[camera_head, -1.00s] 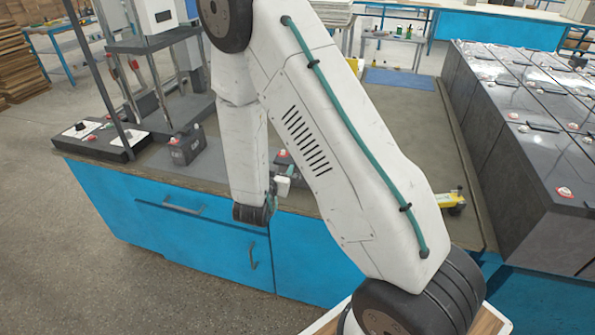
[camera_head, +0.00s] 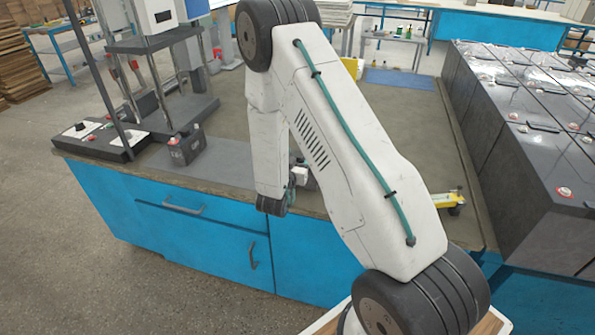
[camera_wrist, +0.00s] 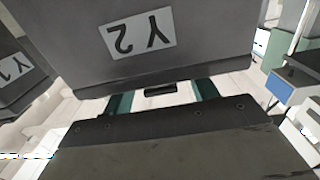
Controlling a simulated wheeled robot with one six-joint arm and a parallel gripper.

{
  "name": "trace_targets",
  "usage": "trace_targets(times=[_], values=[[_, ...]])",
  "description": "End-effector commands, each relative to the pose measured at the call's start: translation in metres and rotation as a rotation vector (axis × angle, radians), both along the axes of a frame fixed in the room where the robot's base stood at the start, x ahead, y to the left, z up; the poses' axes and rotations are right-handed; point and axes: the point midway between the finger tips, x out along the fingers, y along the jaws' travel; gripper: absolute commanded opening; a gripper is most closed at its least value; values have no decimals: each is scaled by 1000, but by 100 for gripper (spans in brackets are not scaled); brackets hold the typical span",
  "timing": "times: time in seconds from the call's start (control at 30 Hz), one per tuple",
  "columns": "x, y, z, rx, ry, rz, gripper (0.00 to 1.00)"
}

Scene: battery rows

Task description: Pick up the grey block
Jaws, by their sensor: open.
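A dark grey block (camera_wrist: 150,45) labelled Y 2 fills the upper middle of the wrist view, close to the camera. A second dark block (camera_wrist: 20,70) labelled Y 1 is at its left edge. In the head view, a small dark grey block (camera_head: 186,147) with a red cap stands on the bench. My gripper (camera_head: 298,178) is to its right, mostly hidden behind my arm.
The blue bench (camera_head: 235,165) has a control box (camera_head: 100,138) at its left end and a press stand (camera_head: 160,120) behind. A yellow tool (camera_head: 450,198) lies near the right front. Large dark batteries (camera_head: 515,125) stand in rows at right. Bench top behind my arm is largely clear.

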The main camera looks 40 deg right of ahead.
Motion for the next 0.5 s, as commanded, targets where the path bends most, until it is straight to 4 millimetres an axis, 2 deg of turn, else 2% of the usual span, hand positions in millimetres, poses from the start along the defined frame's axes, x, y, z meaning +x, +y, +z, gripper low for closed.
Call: trace_targets(times=[0.03,0.17,0.43,0.47,0.5], values=[[4,-8,0,0,0,-2,58],[12,-18,0,1,1,-1,58],[15,-20,0,0,1,1,58],[15,-20,0,0,1,1,53],[15,-20,0,0,1,1,42]])
